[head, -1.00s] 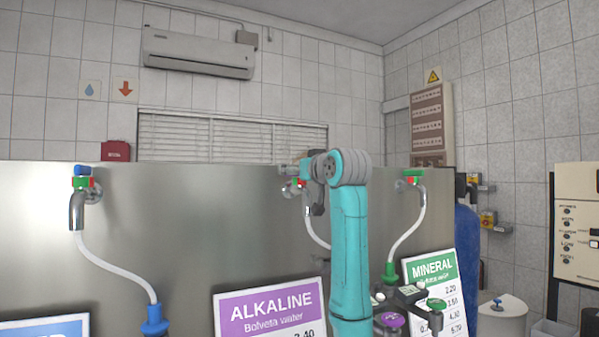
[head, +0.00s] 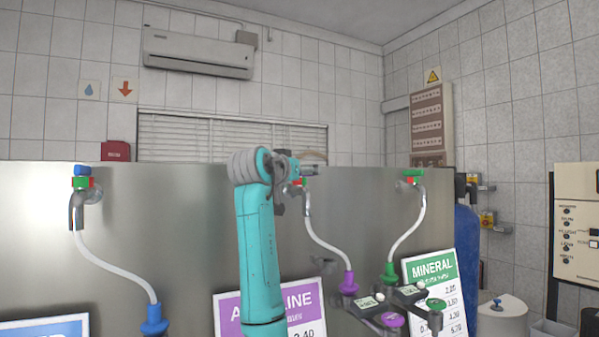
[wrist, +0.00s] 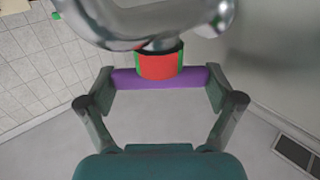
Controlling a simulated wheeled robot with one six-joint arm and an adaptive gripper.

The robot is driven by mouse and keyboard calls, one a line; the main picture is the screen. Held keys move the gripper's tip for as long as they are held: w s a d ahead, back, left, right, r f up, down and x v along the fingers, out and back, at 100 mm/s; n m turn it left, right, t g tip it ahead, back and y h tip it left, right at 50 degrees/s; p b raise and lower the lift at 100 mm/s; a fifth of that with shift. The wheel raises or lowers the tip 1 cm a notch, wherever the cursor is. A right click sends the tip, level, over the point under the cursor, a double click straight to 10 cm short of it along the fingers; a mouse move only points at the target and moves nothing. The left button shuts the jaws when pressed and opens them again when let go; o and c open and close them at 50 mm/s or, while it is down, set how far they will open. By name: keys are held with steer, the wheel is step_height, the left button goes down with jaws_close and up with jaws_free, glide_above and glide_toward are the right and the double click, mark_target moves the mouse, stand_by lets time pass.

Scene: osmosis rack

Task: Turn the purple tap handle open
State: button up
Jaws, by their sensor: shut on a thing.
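The purple tap handle (wrist: 160,83) is a straight bar in the wrist view, lying between my two fingertips. My gripper (wrist: 160,88) is shut on it, one finger at each end of the bar. A red and green collar (wrist: 157,65) sits beyond the handle, and the tap's metal spout (wrist: 150,22) curves across the top. In the head view my gripper (head: 302,170) is at the middle tap (head: 306,203), in front of the steel panel. There the purple handle is hidden by the gripper.
A blue-handled tap (head: 80,190) is at left and a green-handled tap (head: 413,175) at right on the steel panel (head: 170,230). White hoses (head: 325,240) hang below the taps. Alkaline (head: 305,310) and Mineral (head: 435,285) signs stand in front.

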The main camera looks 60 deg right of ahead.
steer(key=m+g, duration=0.2)
steer(key=g, duration=0.1)
steer(key=m+g, duration=0.2)
steer(key=g, duration=0.2)
steer(key=shift+w, duration=0.1)
steer(key=shift+m+g+y, duration=1.1)
steer(key=shift+m+g, duration=0.7)
steer(key=shift+g, duration=0.5)
steer(key=shift+m+g+y, duration=0.3)
steer(key=shift+g, duration=0.1)
steer(key=o, duration=0.8)
steer(key=shift+o, duration=0.2)
steer(key=shift+s, duration=0.2)
steer(key=shift+t, duration=0.4)
